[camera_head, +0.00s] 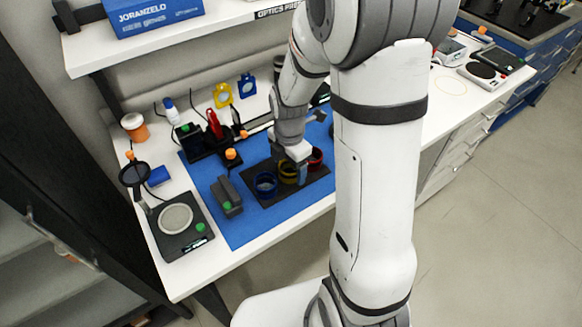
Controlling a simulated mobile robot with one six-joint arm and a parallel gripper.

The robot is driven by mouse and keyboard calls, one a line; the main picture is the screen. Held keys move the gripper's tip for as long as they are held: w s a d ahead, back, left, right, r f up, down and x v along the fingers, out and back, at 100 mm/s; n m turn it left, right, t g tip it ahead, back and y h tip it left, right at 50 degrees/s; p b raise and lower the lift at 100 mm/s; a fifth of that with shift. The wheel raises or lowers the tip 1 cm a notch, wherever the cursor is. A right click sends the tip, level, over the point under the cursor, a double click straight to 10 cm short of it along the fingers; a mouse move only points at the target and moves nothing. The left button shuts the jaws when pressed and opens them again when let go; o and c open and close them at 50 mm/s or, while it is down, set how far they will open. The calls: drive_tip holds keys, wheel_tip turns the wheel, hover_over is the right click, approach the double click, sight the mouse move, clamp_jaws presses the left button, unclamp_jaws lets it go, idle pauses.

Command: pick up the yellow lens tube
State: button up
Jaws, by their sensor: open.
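The yellow lens tube (284,174) stands in the middle of a dark holder (262,200) on the blue mat. A blue lens tube (265,184) stands to its left and a red lens tube (317,158) to its right in the same holder. My gripper (293,162) is open and points down right at the yellow tube. It hides part of the yellow tube's top and right side. I cannot tell whether the fingers are around the tube or only above it.
A grey block with a green knob (228,197) sits left of the holder. A dark round-plate device (178,225) stands at the bench's left front. Small mounts and a red item (214,124) stand behind. The mat's front left (245,232) is clear. A shelf (180,38) overhangs the back.

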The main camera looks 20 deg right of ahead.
drive_tip(key=shift+c, duration=0.4)
drive_tip(key=c, duration=1)
